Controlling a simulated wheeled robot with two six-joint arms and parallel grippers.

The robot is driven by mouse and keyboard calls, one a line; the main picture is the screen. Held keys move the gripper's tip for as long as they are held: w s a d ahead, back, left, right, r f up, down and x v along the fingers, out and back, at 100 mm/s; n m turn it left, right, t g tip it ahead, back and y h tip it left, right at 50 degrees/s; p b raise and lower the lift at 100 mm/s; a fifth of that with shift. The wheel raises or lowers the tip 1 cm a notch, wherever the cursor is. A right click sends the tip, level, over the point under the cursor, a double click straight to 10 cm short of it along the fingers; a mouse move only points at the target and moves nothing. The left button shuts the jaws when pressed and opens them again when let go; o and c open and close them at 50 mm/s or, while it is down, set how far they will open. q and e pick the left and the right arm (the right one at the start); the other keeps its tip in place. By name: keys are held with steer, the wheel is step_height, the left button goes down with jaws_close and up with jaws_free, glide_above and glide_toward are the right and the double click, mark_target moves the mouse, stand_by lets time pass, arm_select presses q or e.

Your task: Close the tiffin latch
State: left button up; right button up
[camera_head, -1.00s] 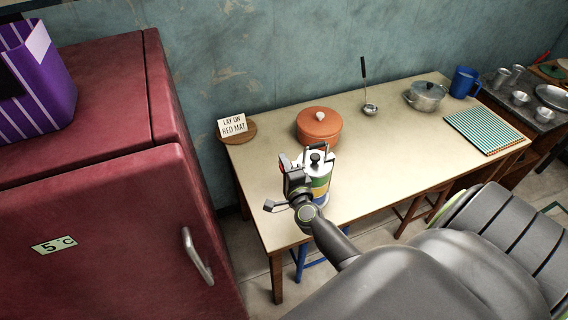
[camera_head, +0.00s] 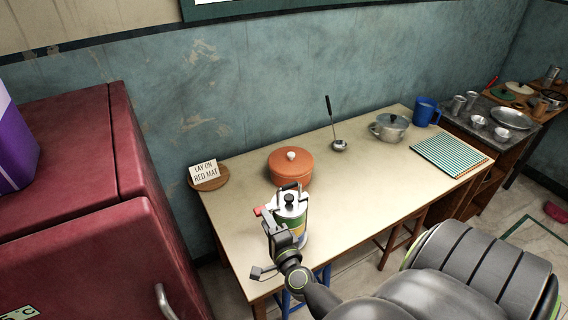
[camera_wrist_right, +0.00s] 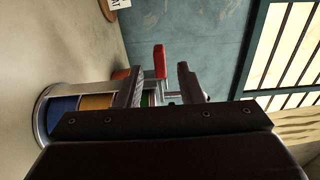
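The tiffin (camera_head: 293,210) is a metal can with coloured bands and a dark knob and handle on top. It stands upright on the table, near its left end. A red latch tab (camera_head: 258,210) sticks out at its left side. My right gripper (camera_head: 271,220) is at the tiffin's near left side, hiding part of it. In the right wrist view the tiffin (camera_wrist_right: 62,104) appears on its side at the left. There, the right gripper's fingers (camera_wrist_right: 164,88) are apart, and the red tab (camera_wrist_right: 160,62) shows between them; contact cannot be told. My left gripper is out of view.
An orange lidded pot (camera_head: 290,170) stands just behind the tiffin. A sign (camera_head: 204,171) on a round board is at the back left. A ladle (camera_head: 339,145), a steel pot (camera_head: 388,128) and a striped mat (camera_head: 448,154) are to the right. The red fridge (camera_head: 70,170) is left.

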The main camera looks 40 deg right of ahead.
steer(key=b+v, duration=0.4)
steer(key=v, duration=0.7)
steer(key=shift+s, duration=0.15)
